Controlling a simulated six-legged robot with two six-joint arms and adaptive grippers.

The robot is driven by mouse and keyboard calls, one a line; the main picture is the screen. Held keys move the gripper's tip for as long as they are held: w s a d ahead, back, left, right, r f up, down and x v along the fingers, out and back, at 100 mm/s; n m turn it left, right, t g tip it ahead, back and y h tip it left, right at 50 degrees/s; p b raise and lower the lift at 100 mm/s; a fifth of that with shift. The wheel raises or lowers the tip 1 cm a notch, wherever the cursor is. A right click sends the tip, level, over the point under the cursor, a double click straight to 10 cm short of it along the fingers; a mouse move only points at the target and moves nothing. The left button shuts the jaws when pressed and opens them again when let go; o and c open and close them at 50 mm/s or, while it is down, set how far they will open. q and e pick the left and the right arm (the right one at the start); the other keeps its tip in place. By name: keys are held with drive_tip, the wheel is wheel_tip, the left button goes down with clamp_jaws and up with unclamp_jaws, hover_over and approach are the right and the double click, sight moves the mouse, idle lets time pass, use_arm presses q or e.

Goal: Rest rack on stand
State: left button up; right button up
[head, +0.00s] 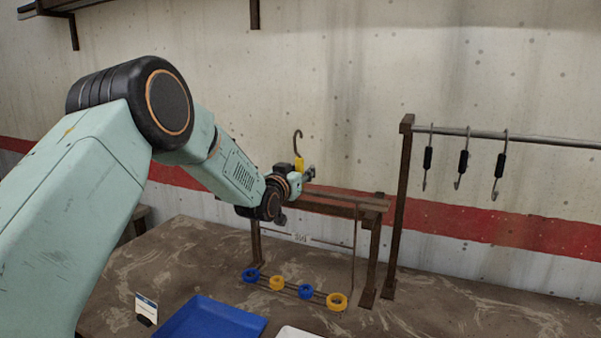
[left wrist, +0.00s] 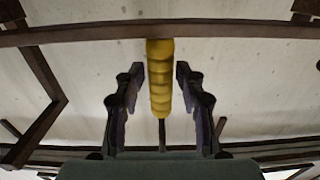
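A thin-framed rack (head: 330,242) with a small label shows within a brown wooden stand (head: 372,245). Its lower rods carry blue and yellow rings. A yellow handle (head: 299,164) with a metal hook on top rises behind my left gripper (head: 311,173); it also shows in the left wrist view (left wrist: 160,80). There my left gripper (left wrist: 160,100) is open, one finger on each side of the handle, with gaps on both sides. My forearm and wrist hide the stand's left top. Whether the rack's weight rests on the stand cannot be told. My right gripper is not in view.
A metal rail (head: 520,138) on a brown post (head: 400,205) holds three black-handled hooks (head: 463,162) at right. A blue tray (head: 212,320), a white tray (head: 297,332) and a small card (head: 146,307) are at the front. The table's right side (head: 480,315) is clear.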

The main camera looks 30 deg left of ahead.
use_arm(q)
drive_tip(key=shift+o, duration=0.5)
drive_tip(key=shift+f, duration=0.15)
drive_tip(key=shift+f, duration=0.2)
drive_tip(key=s, duration=1.2)
drive_tip(key=shift+d+r, duration=0.3)
drive_tip(key=shift+d, duration=0.05)
drive_tip(key=shift+w, duration=0.1)
